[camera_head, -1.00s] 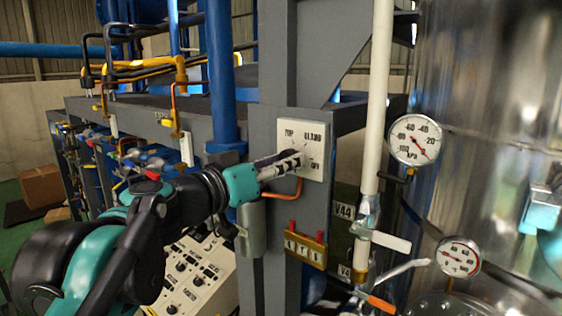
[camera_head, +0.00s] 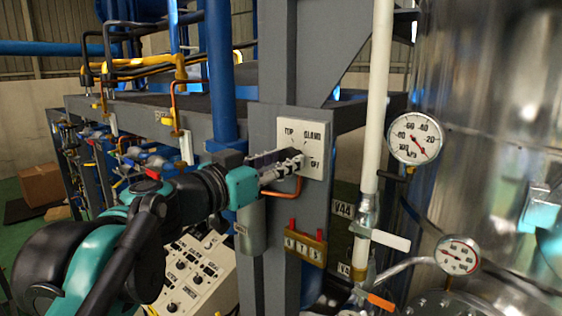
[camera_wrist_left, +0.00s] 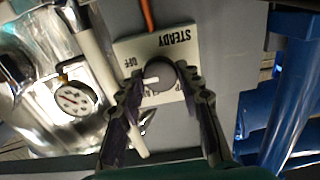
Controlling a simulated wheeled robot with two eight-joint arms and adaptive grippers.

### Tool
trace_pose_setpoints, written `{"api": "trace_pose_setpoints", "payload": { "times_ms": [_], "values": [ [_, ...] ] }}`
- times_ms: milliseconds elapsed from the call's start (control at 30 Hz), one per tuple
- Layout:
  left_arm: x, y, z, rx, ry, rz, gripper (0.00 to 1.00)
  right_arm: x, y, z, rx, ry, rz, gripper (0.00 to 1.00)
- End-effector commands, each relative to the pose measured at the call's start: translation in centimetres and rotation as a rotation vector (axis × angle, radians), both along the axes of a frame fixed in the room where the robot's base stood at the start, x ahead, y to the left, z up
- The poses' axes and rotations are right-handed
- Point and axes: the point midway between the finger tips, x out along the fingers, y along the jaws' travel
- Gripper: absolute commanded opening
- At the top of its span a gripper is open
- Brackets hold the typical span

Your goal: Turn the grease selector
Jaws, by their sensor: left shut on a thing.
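The grease selector is a dark round knob (camera_wrist_left: 160,76) with a white pointer mark, on a pale square plate (camera_head: 316,137). In the head view the plate reads TOP, GLAND and OFF; STEADY also shows on the plate in the left wrist view (camera_wrist_left: 176,40). The pointer mark faces left in the left wrist view. My left gripper (camera_head: 298,160) reaches in from the left and is shut on the knob, one finger on each side. In the head view its fingers hide the knob and part of the plate. My right gripper is not in view.
The plate is fixed to a grey steel column (camera_head: 276,225). An orange pipe (camera_head: 288,191) runs just below it. To the right stand a white vertical pipe (camera_head: 379,80), round gauges (camera_head: 416,137) and a shiny vessel (camera_head: 490,110). A control panel (camera_head: 195,270) sits low at the left.

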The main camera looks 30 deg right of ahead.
Motion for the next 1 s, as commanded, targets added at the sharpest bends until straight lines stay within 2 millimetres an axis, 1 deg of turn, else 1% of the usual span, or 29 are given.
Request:
{"api": "trace_pose_setpoints", "payload": {
  "times_ms": [33, 67, 100, 367, 467, 567, 833, 1000],
  "values": [
    [-0.1, 0.0, -0.3, 0.006, -0.003, -0.003, 0.43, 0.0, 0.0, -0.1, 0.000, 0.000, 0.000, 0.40],
    [-0.1, 0.0, -0.3, 0.005, -0.003, -0.003, 0.51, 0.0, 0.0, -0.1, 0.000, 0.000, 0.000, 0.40],
    [-0.1, 0.0, -0.3, 0.004, -0.003, -0.002, 0.57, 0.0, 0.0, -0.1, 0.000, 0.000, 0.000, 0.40],
    [0.0, 0.0, -0.1, 0.002, 0.000, -0.001, 0.57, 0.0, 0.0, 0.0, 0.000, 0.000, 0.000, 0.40],
    [-0.2, 0.4, -0.1, 0.001, -0.001, 0.000, 0.57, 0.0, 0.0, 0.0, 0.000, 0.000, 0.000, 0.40],
    [-0.6, 1.7, -0.1, 0.001, -0.001, 0.002, 0.57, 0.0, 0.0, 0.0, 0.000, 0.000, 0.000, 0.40],
    [-2.8, 7.1, -0.1, 0.002, 0.000, 0.004, 0.57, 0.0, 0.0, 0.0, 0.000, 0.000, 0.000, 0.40],
    [-3.9, 9.8, -0.2, 0.003, -0.001, 0.003, 0.57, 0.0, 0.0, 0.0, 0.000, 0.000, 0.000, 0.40]
  ]
}}
